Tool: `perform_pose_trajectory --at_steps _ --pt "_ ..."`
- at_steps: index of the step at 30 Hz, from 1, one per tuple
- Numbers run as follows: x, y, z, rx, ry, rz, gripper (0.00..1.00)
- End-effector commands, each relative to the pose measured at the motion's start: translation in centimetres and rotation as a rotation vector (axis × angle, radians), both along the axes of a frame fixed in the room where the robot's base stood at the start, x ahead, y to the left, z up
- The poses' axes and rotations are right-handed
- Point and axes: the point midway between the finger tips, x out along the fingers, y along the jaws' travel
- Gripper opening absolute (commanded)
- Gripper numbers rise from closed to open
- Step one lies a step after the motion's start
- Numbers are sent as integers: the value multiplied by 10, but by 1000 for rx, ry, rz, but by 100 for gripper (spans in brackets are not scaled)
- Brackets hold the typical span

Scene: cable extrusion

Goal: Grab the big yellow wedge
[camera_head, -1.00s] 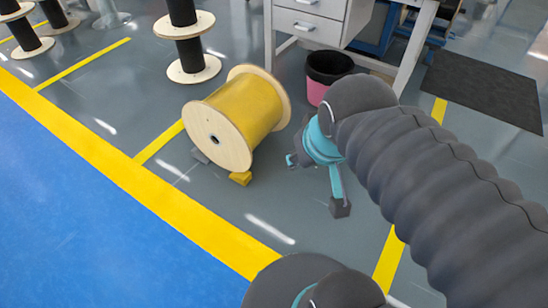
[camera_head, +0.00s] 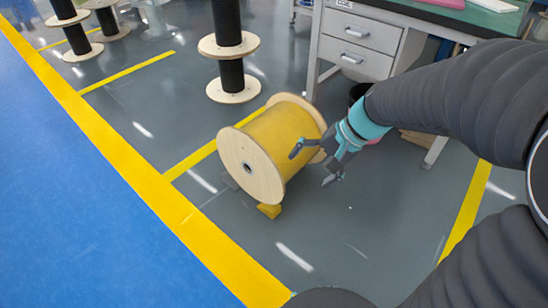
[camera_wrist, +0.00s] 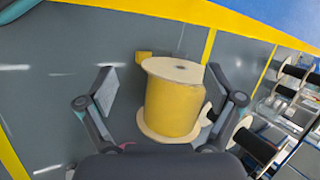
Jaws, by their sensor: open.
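The yellow wedge (camera_head: 269,210) lies on the grey floor against the lower front of a big cable spool. In the wrist view the wedge (camera_wrist: 144,56) shows beyond the spool's far end, partly hidden by the spool. My gripper (camera_head: 312,167) is open and empty, to the right of the spool and above the floor. In the wrist view its two fingers (camera_wrist: 158,88) spread to either side of the spool, apart from the wedge. The spool (camera_head: 280,140) has wooden flanges and yellow cable. A grey wedge (camera_head: 229,180) sits at its left side.
Black spools (camera_head: 228,50) stand upright behind. A desk with drawers (camera_head: 358,45) and a dark bin (camera_head: 360,92) are at the back right. A yellow floor line (camera_head: 130,170) borders a blue area on the left. The floor in front of the wedge is clear.

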Motion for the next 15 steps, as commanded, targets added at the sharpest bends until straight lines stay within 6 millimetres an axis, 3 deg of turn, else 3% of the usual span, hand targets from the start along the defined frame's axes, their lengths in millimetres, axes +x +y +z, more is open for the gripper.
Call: perform_pose_trajectory --at_steps 15 --pt "114 46 -121 415 366 -342 92"
